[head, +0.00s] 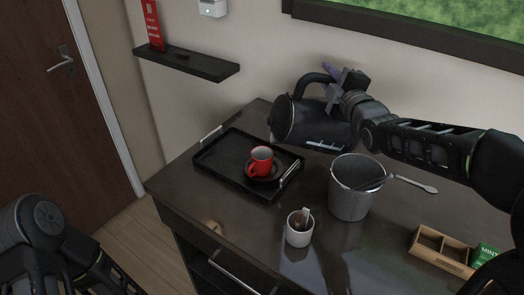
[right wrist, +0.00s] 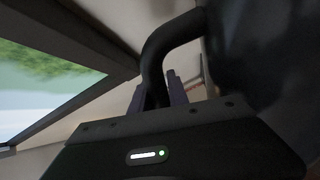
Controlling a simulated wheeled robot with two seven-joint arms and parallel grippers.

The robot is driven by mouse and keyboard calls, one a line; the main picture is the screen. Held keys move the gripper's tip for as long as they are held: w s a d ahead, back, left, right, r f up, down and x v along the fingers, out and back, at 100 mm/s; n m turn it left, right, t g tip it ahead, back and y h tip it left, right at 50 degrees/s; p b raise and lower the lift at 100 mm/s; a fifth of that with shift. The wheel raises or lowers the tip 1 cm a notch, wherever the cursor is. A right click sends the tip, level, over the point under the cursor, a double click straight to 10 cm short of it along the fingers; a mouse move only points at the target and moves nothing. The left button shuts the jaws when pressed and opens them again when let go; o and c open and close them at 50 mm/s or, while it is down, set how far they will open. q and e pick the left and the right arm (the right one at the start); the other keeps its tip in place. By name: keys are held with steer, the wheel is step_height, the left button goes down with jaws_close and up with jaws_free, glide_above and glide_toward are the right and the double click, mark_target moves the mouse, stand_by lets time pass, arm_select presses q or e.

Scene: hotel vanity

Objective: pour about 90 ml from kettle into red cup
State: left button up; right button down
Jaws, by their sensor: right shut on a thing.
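The black kettle (head: 305,126) is in the air above the back of the counter, tilted well over, its narrower end to the left. My right gripper (head: 332,78) is shut on the kettle's handle (head: 302,85); the right wrist view shows the fingers (right wrist: 157,93) around the dark handle (right wrist: 155,62). The red cup (head: 261,160) stands upright on a dark saucer (head: 262,178) on the black tray (head: 222,170), left of and below the kettle. No stream of water shows, and I cannot see the cup's contents clearly. My left arm is at the lower left; its fingers are not visible.
A metal bucket (head: 351,192) with a dark utensil stands right of the tray. A white cup (head: 299,232) with sachets is in front. A spoon (head: 416,184) and a wooden box (head: 442,250) lie at right. A wall shelf (head: 187,64) is at the back left.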

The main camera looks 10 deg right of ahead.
steer(key=shift+a+r, duration=0.25)
steer(key=shift+r, duration=0.2)
steer(key=shift+a+f+n+b, duration=0.1)
steer(key=shift+a+n+b, duration=0.2)
steer(key=shift+b, duration=0.15)
steer(key=shift+a, duration=0.15)
steer(key=shift+s+a+r+n+b, duration=0.1)
steer(key=shift+a+r+n+b, duration=0.4)
steer(key=shift+a+r+b, duration=0.3)
steer(key=shift+s+a+r+b, duration=0.1)
steer(key=shift+a+r+b, duration=0.15)
steer(key=shift+a+b, duration=0.25)
steer(key=shift+a+r+n+p, duration=0.45)
steer(key=shift+a+n, duration=0.25)
steer(key=shift+a, duration=0.1)
steer(key=shift+a+r+p, duration=0.2)
steer(key=shift+a+p, duration=0.2)
steer(key=shift+p, duration=0.15)
steer(key=shift+s+a+r+n+p, duration=0.1)
steer(key=shift+a+r+n+p, duration=0.2)
steer(key=shift+n+p, duration=0.25)
steer(key=shift+d, duration=0.35)
